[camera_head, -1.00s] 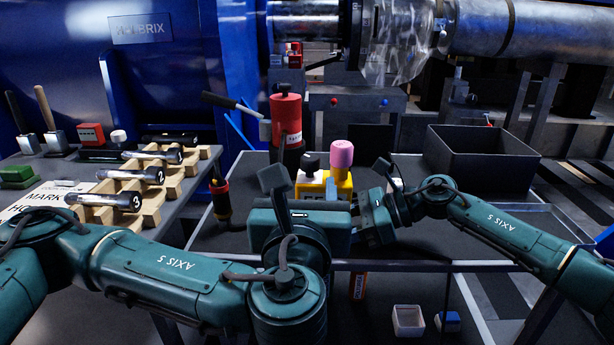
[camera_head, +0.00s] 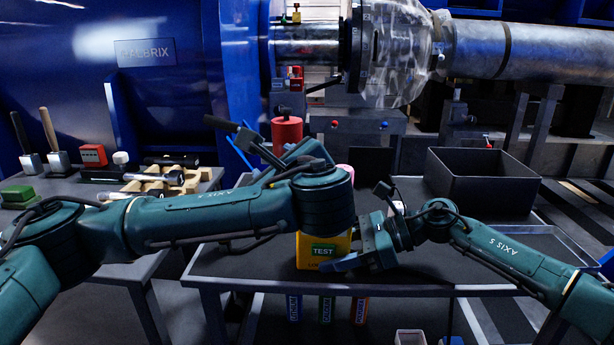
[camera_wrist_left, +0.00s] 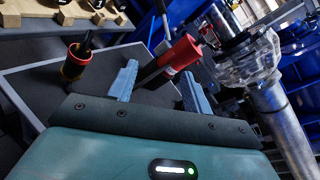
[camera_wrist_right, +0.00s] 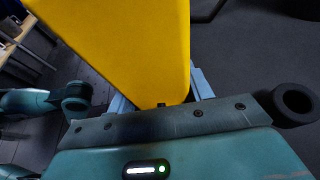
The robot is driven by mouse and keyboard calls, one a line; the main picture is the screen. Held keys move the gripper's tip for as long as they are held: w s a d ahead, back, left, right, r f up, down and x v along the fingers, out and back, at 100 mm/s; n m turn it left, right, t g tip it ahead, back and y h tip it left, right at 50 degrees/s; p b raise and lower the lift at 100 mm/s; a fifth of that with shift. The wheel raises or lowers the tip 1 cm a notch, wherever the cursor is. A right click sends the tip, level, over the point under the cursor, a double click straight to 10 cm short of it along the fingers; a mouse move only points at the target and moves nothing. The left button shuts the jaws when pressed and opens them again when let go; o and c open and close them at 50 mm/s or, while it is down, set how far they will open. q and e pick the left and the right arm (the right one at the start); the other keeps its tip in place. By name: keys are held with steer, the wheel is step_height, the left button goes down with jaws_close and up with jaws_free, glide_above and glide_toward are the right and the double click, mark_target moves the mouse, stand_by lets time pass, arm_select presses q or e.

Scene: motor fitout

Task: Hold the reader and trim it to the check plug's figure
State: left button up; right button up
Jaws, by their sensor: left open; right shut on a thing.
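The reader, a yellow box (camera_head: 308,258) with a green "TEST" display, is at the front edge of the dark bench in the head view. My right gripper (camera_wrist_right: 160,92) is shut on the reader, which fills the top of the right wrist view. A pink knob (camera_head: 345,171) shows just behind my left arm; the reader's upper part is hidden by that arm. I cannot tell which thing is the check plug.
A red-and-black handled tool (camera_wrist_left: 75,62) stands left of my left gripper. A black open bin (camera_head: 480,182) is at the right of the bench. Wooden racks (camera_head: 160,182) with dark cylinders are on the left table.

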arm_select(q)
steer(key=w+a+r+n+g+h, duration=0.25)
steer(key=a+n+g, duration=0.2)
steer(key=g, duration=0.45)
steer(key=s+d+r+n+g+h, duration=0.25)
steer(key=d+r+g+h, duration=0.35)
steer(key=h, duration=0.3)
steer(key=x, duration=1)
steer(key=shift+s+a+f, duration=0.25)
steer(key=shift+a+f, duration=0.05)
steer(key=shift+y, duration=0.25)
steer(key=shift+c, duration=0.3)
steer(key=c, duration=0.9)
